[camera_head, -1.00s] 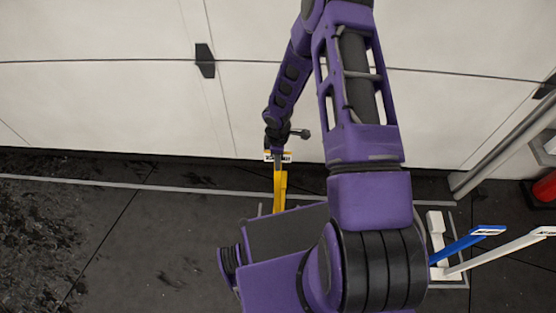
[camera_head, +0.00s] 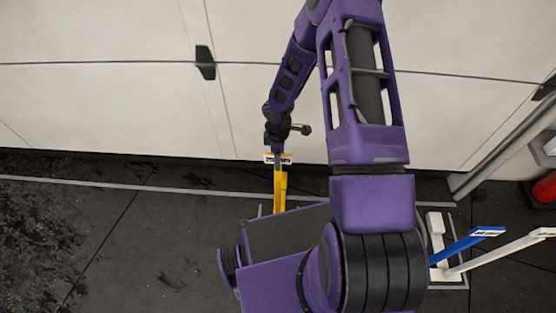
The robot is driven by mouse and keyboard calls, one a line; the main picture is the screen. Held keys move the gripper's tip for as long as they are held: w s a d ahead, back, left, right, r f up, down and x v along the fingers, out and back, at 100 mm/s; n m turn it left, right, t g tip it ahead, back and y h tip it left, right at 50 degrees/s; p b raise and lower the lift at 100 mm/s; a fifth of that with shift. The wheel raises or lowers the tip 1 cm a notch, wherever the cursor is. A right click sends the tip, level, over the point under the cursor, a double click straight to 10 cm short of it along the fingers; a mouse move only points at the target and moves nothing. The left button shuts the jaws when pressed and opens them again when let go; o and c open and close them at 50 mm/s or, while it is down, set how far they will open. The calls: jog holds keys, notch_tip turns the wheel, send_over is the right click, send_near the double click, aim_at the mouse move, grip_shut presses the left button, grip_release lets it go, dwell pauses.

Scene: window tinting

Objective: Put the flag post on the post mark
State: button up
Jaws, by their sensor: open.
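A yellow post (camera_head: 280,190) with a white printed label at its top stands upright or nearly so near the wall. Its lower end is hidden behind my body. My gripper (camera_head: 278,152) is just above the post's label. The jaws are open, though the fingertips are too small to see clearly, and I cannot tell whether they touch the post. A short piece of grey floor outline (camera_head: 260,209) shows beside the yellow post; the rest of that marking is hidden. A blue post (camera_head: 460,247) and a white post (camera_head: 500,252) lean outward at the right.
The blue and white posts are by a white base (camera_head: 436,240) inside a grey floor outline. A pale panelled wall (camera_head: 110,110) runs behind everything. A grey pipe (camera_head: 500,155) and a red object (camera_head: 545,188) are at the right. The dark floor at left is clear.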

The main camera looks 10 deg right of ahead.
notch_tip(320, 180, up, 10)
jog(key=shift+f+p, duration=0.25)
jog(key=shift+p, duration=0.4)
